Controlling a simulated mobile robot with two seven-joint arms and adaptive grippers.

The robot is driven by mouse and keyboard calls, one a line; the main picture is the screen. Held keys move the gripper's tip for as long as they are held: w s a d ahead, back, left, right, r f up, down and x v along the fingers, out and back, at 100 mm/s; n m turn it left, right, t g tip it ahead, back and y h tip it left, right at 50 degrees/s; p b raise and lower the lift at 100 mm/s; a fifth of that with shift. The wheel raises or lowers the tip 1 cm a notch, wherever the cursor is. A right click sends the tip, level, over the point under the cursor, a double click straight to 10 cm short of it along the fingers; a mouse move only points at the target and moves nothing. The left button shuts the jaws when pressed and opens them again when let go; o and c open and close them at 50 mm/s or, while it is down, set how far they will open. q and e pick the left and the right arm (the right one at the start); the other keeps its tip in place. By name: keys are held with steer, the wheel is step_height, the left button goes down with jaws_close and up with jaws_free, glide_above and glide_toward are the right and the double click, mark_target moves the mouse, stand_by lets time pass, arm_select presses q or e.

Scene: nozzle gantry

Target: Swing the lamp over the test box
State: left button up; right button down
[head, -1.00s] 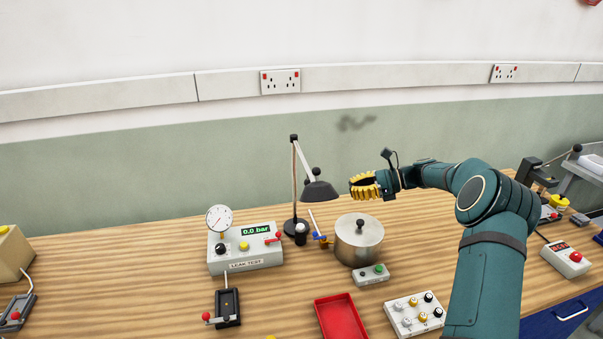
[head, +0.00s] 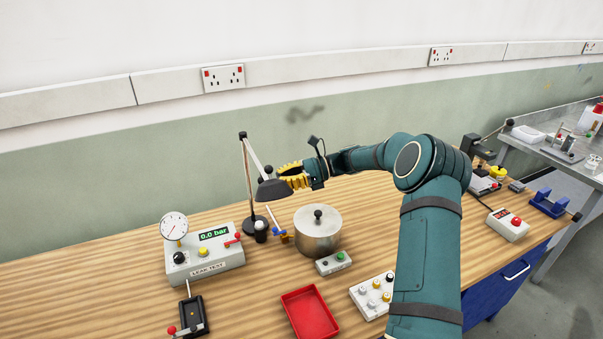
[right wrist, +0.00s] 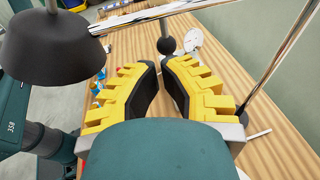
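The lamp (head: 274,189) has a dark shade on a jointed metal arm and an upright post. Its shade hangs beside and behind the steel pot, to the right of the test box (head: 206,262), a grey box labelled LEAK TEST with a gauge. My right gripper (head: 282,178), with yellow ribbed fingers, is at the shade's right side. In the right wrist view the fingers (right wrist: 162,75) are apart, with a dark ball on a stem (right wrist: 167,45) just beyond the gap; I cannot tell if they touch it. The shade (right wrist: 48,45) is at upper left. My left gripper is not in view.
The steel pot (head: 318,236) stands below and right of the shade. A small green-button box (head: 333,263), a red tray (head: 310,312) and a knob panel (head: 372,295) lie in front.

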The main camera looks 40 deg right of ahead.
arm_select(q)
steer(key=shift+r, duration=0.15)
arm_select(e)
steer(key=shift+x, duration=1.35)
steer(key=shift+a, duration=0.1)
